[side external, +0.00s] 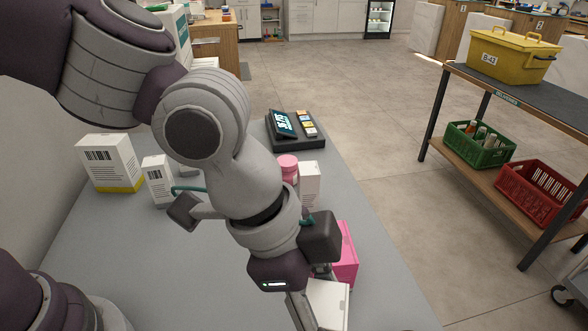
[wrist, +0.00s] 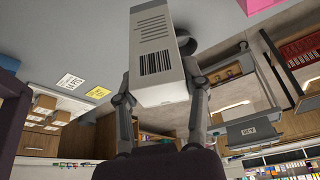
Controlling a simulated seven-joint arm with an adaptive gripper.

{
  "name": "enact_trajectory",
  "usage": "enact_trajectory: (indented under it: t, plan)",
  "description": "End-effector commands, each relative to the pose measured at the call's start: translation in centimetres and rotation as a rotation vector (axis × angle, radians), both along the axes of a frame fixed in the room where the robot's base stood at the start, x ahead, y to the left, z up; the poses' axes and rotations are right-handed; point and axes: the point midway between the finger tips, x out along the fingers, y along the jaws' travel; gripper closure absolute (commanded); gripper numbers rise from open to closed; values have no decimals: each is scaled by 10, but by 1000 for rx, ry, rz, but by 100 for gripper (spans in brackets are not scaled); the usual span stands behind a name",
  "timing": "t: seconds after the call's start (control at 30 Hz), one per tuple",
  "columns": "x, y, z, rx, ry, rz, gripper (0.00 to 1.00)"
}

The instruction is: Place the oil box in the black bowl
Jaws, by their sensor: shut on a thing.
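My gripper (wrist: 160,108) is shut on a white box (wrist: 158,60) with a barcode and lines of print. One finger lies on each side of it in the wrist view. No name is readable on it, so I cannot tell for sure that it is the oil box. No bowl shows in the side view.
On the grey counter (side external: 170,260) stand a pink box (side external: 346,256), a pink jar (side external: 288,165), white boxes (side external: 109,163) and a black terminal (side external: 290,138). The counter's right edge drops to open floor. A shelf with a yellow case (side external: 505,55) stands at right.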

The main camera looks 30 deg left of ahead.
Motion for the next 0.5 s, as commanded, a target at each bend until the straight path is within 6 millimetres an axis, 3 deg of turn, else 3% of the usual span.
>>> enact_trajectory:
  t: [0.2,0.5]
  plan:
    - [33,-46,-7,2,2,2,91]
    - [63,-88,-12,3,1,4,91]
